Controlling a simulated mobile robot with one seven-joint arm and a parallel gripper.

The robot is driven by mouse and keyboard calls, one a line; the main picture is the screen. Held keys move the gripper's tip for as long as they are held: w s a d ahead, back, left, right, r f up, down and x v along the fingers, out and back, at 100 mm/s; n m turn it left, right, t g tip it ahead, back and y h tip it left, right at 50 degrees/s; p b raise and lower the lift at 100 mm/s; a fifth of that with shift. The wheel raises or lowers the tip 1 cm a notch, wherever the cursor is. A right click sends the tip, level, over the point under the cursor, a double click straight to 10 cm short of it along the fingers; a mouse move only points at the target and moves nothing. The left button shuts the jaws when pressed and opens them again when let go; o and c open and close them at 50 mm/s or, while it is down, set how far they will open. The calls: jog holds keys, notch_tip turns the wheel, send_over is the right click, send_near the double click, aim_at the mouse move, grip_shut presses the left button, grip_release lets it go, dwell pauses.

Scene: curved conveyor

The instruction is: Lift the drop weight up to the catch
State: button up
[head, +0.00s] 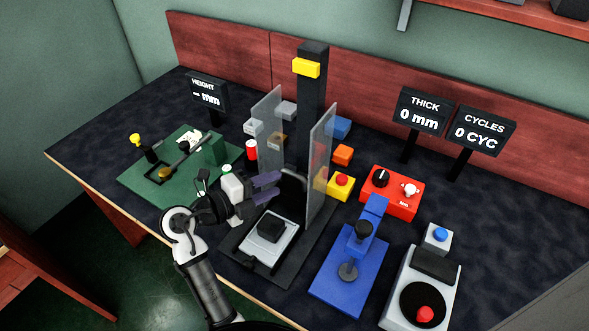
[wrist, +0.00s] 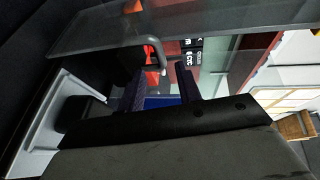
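The drop tower's dark column (head: 312,110) rises at the middle of the head view, with a yellow block (head: 306,68) near its top that looks like the catch. A black upright piece (head: 293,186) stands low between the clear panels; it may be the drop weight, but I cannot tell for sure. My gripper (head: 279,184) is at its left side, with its two purple fingers pointing at it. In the wrist view my gripper (wrist: 161,75) shows a gap between the fingers. A curved grey handle (wrist: 156,52) lies near the fingertips; whether it is between them is unclear.
Clear panels (head: 322,160) stand on both sides of the tower. A light plate with a black block (head: 270,228) lies in front. A green rig (head: 165,175) is left; a red box (head: 391,193), a blue press (head: 350,270) and a grey unit (head: 405,318) are right.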

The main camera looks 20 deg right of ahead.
aim_at(292, 176)
jog(key=p+x, duration=0.2)
jog(key=x, duration=0.4)
jog(key=shift+d+r, duration=0.1)
jog(key=shift+r, duration=0.05)
jog(key=shift+w+d+f, duration=0.25)
jog(key=shift+d+f, duration=0.05)
jog(key=shift+d, duration=0.3)
grip_shut()
